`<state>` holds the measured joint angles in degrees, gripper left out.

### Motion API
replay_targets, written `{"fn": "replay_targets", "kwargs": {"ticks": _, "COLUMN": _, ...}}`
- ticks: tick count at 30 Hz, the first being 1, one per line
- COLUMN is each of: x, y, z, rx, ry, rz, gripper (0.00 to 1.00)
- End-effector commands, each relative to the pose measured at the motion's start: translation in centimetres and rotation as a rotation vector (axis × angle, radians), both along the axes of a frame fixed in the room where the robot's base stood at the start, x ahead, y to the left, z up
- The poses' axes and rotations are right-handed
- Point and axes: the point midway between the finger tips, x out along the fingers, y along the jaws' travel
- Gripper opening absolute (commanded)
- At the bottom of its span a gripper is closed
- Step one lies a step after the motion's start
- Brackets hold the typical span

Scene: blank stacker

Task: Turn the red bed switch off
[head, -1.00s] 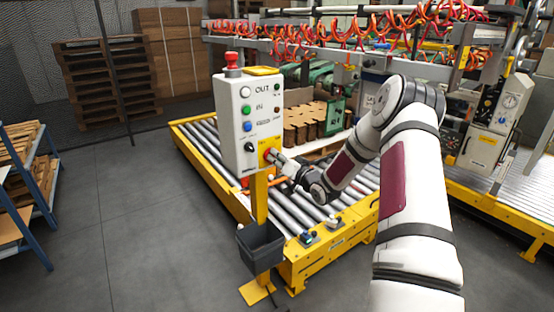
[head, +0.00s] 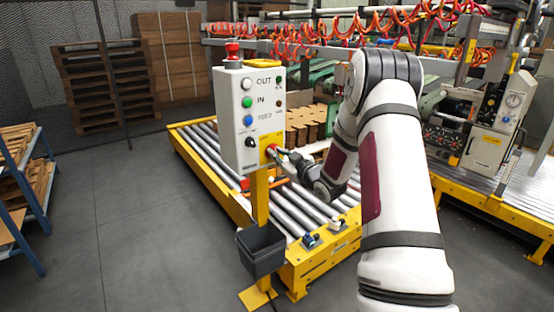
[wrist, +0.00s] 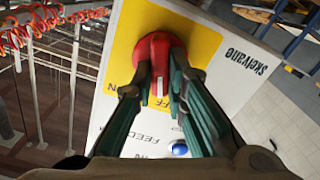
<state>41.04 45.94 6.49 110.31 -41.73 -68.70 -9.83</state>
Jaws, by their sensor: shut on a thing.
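The red bed switch (wrist: 150,48) is a round knob with a raised grip on a yellow plate (wrist: 196,40), low on the right of the white control box. My gripper (wrist: 158,78) is shut on the knob's raised grip, one dark finger on each side. A pale mark shows on the grip between the fingers, near partly hidden "OFF" lettering. The fingers cover part of the plate, so I cannot tell the exact setting. In the head view my gripper (head: 277,153) meets the yellow plate, and the knob is mostly hidden.
The white control box (head: 234,135) carries several other buttons, a black knob (head: 251,142) and a red top button (head: 233,50). A grey bin (head: 262,249) hangs on its yellow post. A roller conveyor (head: 310,205) stands behind. Open floor lies to the left.

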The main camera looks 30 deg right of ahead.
Motion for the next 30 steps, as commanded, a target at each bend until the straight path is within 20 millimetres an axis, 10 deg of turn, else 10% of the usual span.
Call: {"fn": "replay_targets", "kwargs": {"ticks": 30, "x": -0.07, "y": 0.14, "z": -0.26, "rx": -0.421, "ry": -0.011, "rz": -0.002, "gripper": 0.00}}
